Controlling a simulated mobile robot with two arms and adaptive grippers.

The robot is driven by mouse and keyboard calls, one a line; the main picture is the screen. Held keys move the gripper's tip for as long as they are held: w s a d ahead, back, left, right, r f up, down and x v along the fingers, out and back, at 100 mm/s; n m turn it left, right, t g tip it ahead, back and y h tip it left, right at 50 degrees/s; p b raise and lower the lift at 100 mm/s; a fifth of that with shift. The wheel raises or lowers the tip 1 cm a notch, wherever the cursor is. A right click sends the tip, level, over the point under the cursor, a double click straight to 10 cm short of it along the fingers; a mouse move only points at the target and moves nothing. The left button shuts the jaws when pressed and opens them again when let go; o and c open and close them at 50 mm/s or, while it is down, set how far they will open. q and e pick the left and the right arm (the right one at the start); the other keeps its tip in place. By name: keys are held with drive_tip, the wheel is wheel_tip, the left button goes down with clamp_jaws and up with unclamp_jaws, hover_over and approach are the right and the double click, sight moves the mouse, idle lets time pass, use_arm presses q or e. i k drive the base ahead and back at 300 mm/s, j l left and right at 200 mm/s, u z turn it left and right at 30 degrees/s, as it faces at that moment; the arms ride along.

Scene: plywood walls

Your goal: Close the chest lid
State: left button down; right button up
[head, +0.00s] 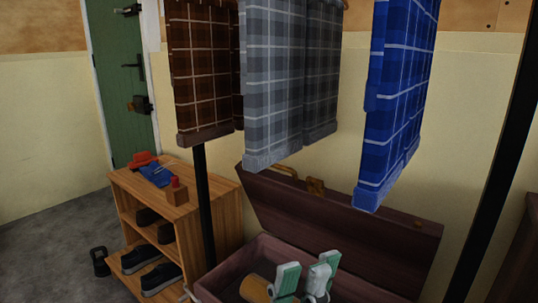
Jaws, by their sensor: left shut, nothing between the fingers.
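The chest (237,268) is a dark reddish-brown box at the bottom centre of the head view. Its lid (345,222) stands open, tilted back toward the wall, with a brass-coloured latch (316,186) on its upper edge. My left gripper (305,282), with mint-green and white fingers, is in front of the open lid, over the chest opening. It is shut and empty, and a gap shows between it and the lid's upper edge. The picture's bottom edge cuts off the chest's front. My right gripper is not in view.
Plaid garments, brown, grey (273,80) and blue (398,105), hang above the chest from a rack with black posts (203,205). A wooden shelf (205,215) with shoes stands left of the chest. A tan cylindrical thing (255,289) shows in the chest opening.

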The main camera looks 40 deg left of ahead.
sight(395, 250)
drive_tip(key=j+z, duration=0.1)
drive_tip(key=j, duration=0.4)
drive_tip(key=k+j+z, duration=0.1)
drive_tip(key=j, duration=0.35)
drive_tip(key=k+j+z, duration=0.1)
drive_tip(key=j, duration=0.4)
drive_tip(key=k+j+z, duration=0.1)
drive_tip(key=j, duration=0.35)
drive_tip(key=k+j+z, duration=0.15)
drive_tip(key=j, duration=0.3)
drive_tip(key=k+j, duration=0.1)
drive_tip(key=j, duration=0.35)
drive_tip(key=k+j, duration=0.1)
drive_tip(key=j, duration=0.35)
drive_tip(key=k+j, duration=0.1)
drive_tip(key=j, duration=0.3)
drive_tip(key=i+l, duration=0.55)
drive_tip(key=i, duration=0.2)
